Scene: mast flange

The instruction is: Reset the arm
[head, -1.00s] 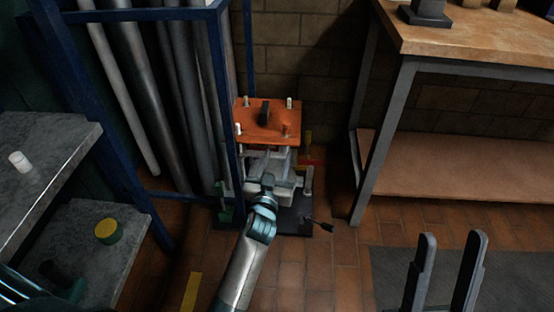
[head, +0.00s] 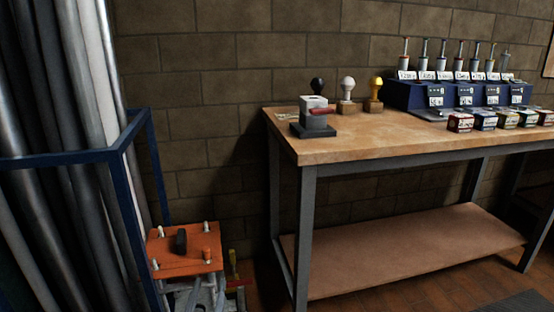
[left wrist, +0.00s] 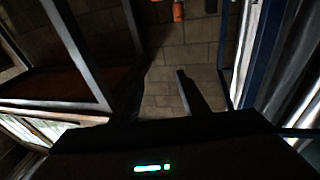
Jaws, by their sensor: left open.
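My left gripper (left wrist: 158,80) shows in the left wrist view as two dark fingers with a clear gap between them. It is open, and I see nothing between the fingers. The brick wall shows beyond the gap. Neither of my grippers can be made out in the head view, and my right gripper is out of sight.
An orange-topped stand (head: 186,250) stands low between the blue pipe rack (head: 120,145) and the workbench (head: 350,148). The bench holds stamps (head: 347,95), a blue dispenser unit (head: 450,96) and small boxes (head: 484,121). Its lower shelf (head: 410,250) is bare.

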